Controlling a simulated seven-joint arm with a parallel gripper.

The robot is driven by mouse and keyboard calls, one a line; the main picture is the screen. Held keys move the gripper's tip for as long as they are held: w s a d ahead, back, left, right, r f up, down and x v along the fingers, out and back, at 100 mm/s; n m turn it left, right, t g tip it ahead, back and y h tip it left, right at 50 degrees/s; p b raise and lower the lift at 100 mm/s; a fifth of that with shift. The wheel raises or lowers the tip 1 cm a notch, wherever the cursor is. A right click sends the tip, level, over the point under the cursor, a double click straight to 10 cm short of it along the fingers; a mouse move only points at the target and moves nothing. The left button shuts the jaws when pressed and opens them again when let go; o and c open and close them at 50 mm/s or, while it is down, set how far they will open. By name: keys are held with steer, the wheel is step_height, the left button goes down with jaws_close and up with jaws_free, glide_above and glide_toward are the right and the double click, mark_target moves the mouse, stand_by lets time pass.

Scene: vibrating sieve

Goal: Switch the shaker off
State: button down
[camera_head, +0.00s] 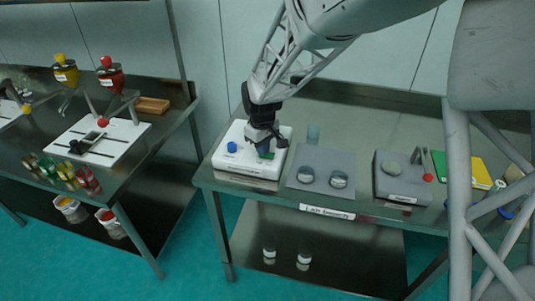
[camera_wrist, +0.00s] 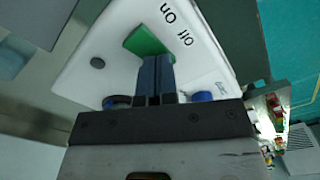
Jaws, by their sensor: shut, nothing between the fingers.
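The shaker (camera_head: 233,165) is a white box at the left end of the metal bench, and it fills much of the wrist view (camera_wrist: 100,80). My gripper (camera_head: 264,152) is over the shaker. Its shut blue-grey fingers (camera_wrist: 156,62) are empty and end right at the green switch's edge; I cannot tell if they touch it. The fingers partly cover the switch.
A blue knob (camera_head: 232,147) stands on the shaker's left part. A grey mat (camera_head: 318,158) with two round pieces lies to the right, then a grey scale (camera_head: 402,187). A separate bench (camera_head: 150,150) with funnels and jars stands at left, across a gap.

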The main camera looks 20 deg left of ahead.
steer(key=shift+r, duration=3.4)
steer(key=shift+r, duration=0.1)
